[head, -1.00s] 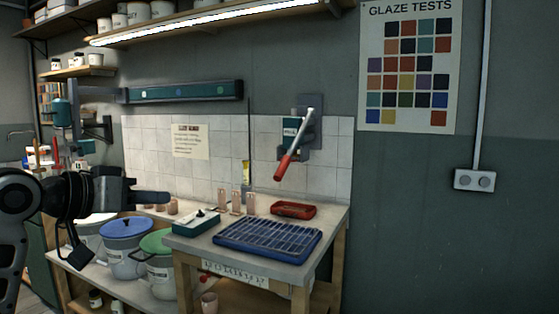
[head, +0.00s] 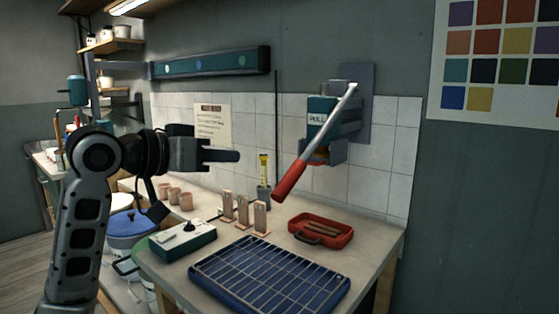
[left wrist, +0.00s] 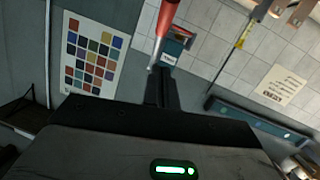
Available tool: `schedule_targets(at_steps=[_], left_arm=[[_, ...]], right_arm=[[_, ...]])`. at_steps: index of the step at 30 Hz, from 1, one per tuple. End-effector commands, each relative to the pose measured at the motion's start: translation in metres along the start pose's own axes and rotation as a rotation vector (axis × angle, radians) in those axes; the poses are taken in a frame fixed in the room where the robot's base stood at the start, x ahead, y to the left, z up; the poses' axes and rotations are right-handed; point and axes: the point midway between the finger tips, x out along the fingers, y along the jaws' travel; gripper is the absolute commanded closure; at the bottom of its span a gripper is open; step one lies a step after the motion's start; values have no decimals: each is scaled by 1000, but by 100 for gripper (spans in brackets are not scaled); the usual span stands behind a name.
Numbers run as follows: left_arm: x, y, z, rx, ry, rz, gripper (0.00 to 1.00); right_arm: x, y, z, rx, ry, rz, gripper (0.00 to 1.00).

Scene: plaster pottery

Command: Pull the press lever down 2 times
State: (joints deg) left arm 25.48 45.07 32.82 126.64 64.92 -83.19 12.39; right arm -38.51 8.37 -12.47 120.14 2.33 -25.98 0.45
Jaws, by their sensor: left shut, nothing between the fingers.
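The press (head: 319,110) is a teal unit on a grey wall plate. Its lever (head: 325,143) slants down and left from its pivot and ends in a red handle (head: 290,181). My left gripper (head: 238,156) is shut and empty, to the left of the lever and apart from it in the head view. In the left wrist view the lever's red handle (left wrist: 166,16) shows just beyond the shut fingers (left wrist: 161,88), with the press (left wrist: 172,50) behind. My right gripper is in neither view.
Below the press is a bench with a blue rack (head: 270,278), a red tray (head: 320,231), a green box (head: 184,241) and small tan stands (head: 243,209). A teal rail (head: 210,63) runs along the wall. The space between gripper and lever looks clear.

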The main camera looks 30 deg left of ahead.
Motion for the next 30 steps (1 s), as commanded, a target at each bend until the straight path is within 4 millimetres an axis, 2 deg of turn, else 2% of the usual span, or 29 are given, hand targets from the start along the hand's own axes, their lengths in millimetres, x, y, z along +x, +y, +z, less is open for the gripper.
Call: schedule_targets(at_steps=[5, 16, 21, 30], left_arm=[[24, 1, -1, -4, -3, 4, 100], [102, 2, 1, -4, -2, 4, 100], [117, 1, 21, -3, -4, 3, 100], [125, 1, 29, 0, -2, 3, 100]], right_arm=[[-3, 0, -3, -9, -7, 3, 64], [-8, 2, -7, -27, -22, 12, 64], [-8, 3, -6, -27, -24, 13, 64], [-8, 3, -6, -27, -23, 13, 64]])
